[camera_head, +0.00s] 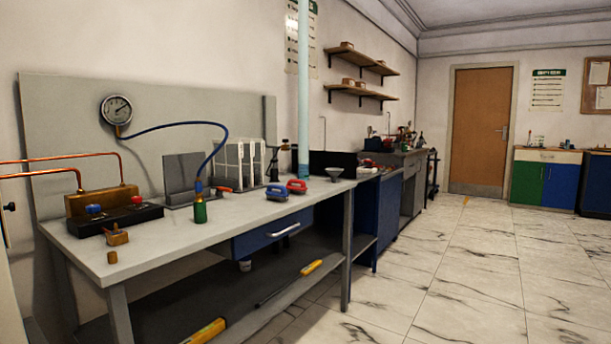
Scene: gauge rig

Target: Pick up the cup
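I cannot make out a cup for certain. A grey, funnel-shaped thing (334,173) stands at the right end of the grey workbench top (225,228). Neither of my grippers is in view.
The bench holds a brass block with copper pipes (101,201), a green bottle (200,210) on a blue hose, and red and blue clamps (287,189). A pressure gauge (116,109) hangs behind. Yellow tools (311,267) lie below. The marble floor (470,270) at right is clear.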

